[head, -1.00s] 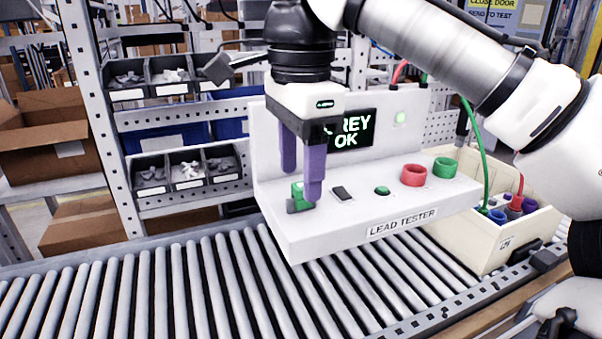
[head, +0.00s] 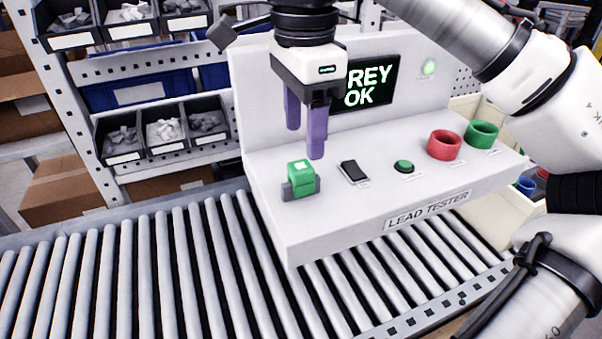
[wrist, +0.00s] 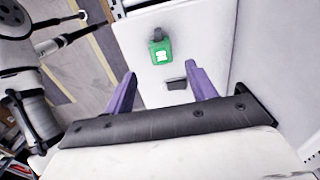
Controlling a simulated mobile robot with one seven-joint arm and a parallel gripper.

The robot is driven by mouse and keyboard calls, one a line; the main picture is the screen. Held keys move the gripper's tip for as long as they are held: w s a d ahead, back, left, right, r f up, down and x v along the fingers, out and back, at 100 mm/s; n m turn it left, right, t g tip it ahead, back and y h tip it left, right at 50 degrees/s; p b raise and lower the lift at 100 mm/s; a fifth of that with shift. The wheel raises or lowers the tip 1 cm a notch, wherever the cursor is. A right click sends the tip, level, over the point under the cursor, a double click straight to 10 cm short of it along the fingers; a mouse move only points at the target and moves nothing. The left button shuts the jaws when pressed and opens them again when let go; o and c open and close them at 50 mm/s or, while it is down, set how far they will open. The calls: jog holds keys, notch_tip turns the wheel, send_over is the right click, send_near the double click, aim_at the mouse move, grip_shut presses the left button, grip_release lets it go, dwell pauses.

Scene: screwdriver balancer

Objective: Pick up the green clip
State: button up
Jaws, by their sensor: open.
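The green clip (head: 301,174) sits in a dark grey holder at the left end of the white lead tester (head: 350,220), with a white mark on its top. My gripper (head: 305,142) has purple fingers, open and empty, pointing down above the tester. In the head view the fingertips appear above and slightly right of the clip, apart from it. In the wrist view the clip (wrist: 161,52) shows beyond the fingertips, a little left of the middle between them. My wrist view gripper (wrist: 161,77) has nothing between its fingers.
On the tester are a black rocker switch (head: 353,171), a green button (head: 404,166), a red ring (head: 445,144) and a green ring (head: 482,134). The screen (head: 365,85) reads "REY OK", partly hidden. A roller conveyor (head: 150,270) runs in front; small bins (head: 165,135) stand left.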

aim_at(301, 166)
jog(key=shift+a+f+p, duration=0.2)
jog(key=shift+f+p, duration=0.5)
jog(key=shift+f, duration=3.3)
jog(key=c, duration=1.2)
jog(key=shift+r, duration=0.1)
jog(key=shift+w+r+p, duration=0.1)
jog(key=shift+r+p, duration=2.4)
jog(key=shift+r, duration=7.35)
